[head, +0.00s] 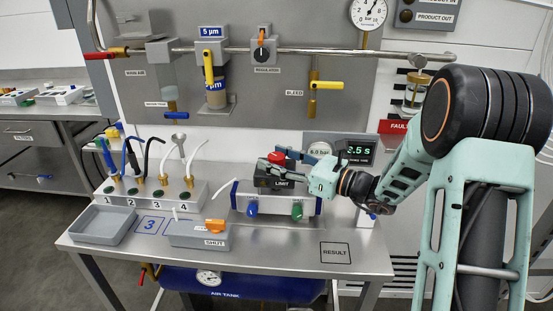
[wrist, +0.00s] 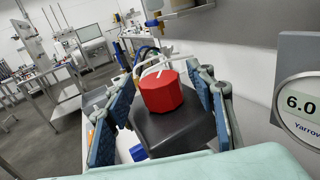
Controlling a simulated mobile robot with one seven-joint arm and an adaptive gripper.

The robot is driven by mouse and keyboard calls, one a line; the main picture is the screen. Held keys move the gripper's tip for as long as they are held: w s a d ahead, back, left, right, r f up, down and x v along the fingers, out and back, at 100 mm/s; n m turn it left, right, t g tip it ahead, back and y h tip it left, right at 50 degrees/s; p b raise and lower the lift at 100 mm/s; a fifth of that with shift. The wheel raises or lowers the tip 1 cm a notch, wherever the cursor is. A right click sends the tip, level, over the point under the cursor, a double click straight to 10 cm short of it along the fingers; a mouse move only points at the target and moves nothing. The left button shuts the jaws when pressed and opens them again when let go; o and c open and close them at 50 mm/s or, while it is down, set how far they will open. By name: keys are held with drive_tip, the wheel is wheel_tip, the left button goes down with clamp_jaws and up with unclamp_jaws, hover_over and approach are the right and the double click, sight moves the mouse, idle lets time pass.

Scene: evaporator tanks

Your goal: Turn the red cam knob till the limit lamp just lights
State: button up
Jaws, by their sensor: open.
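The red cam knob (wrist: 161,91) is a faceted red cap with a white pointer line on top, on a dark box (wrist: 175,133). In the head view the knob (head: 277,157) sits on the black box labelled LIMIT (head: 284,183), above a grey unit with a blue and a green fitting. My gripper (wrist: 160,100) is open, with a blue-padded finger on each side of the knob and a visible gap on both sides. In the head view my gripper (head: 283,162) reaches in from the right at the knob. I cannot make out a lit limit lamp in either view.
A numbered block with hoses (head: 150,193), a grey tray (head: 104,225) and a SHUT box (head: 198,236) are to the left. The bench front near RESULT (head: 335,253) is clear.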

drive_tip(key=v, duration=1.2)
